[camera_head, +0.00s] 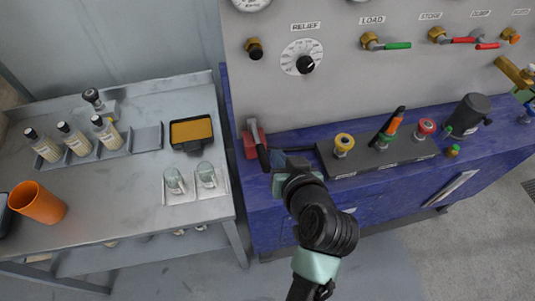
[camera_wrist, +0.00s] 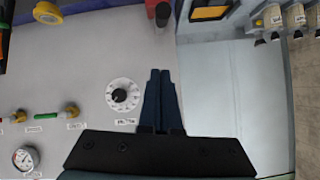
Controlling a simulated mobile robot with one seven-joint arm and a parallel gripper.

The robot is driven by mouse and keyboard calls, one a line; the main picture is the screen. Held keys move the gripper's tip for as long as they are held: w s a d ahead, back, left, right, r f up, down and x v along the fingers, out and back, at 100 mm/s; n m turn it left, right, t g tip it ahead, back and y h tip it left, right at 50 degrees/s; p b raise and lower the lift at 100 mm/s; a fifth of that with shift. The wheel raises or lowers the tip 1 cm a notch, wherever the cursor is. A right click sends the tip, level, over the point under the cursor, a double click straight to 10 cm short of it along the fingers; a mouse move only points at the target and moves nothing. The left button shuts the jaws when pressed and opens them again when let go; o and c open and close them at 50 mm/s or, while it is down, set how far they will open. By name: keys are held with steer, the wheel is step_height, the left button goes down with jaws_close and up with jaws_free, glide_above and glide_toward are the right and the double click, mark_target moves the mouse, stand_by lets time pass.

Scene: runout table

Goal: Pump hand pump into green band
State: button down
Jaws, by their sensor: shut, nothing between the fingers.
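The hand pump (camera_head: 251,143) has a red body and a dark lever that leans toward the front. It stands at the left end of the blue bench, below the grey panel. My gripper (camera_head: 277,158) is shut and empty, just right of the pump lever; whether they touch cannot be told. In the wrist view my gripper's fingers (camera_wrist: 160,74) are together, and the pump's lever (camera_wrist: 162,14) shows at the top edge. A gauge (camera_head: 248,3) is cut off at the top of the head view. A gauge (camera_wrist: 26,157) shows in the wrist view; no green band can be made out.
The panel bears a relief dial (camera_head: 303,57) and a green-handled load valve (camera_head: 386,45). A dark block (camera_head: 378,153) with several coloured knobs lies right of my gripper. A grey side table (camera_head: 100,195) at left holds bottles, a tray, glass jars and an orange cup.

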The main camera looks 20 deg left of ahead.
steer(key=p, duration=0.2)
glide_above(267, 163)
steer(key=w, duration=0.2)
step_height(267, 163, down, 4)
steer(key=shift+s+a+f, duration=0.1)
steer(key=shift+s+f+p, duration=0.2)
steer(key=shift+s+f, duration=0.05)
steer(key=shift+f, duration=0.35)
steer(key=shift+s+f+p, duration=0.2)
steer(key=shift+s+f, duration=0.05)
steer(key=shift+f, duration=0.3)
steer(key=shift+s+f, duration=0.3)
steer(key=shift+f, duration=0.4)
steer(key=shift+f, duration=0.15)
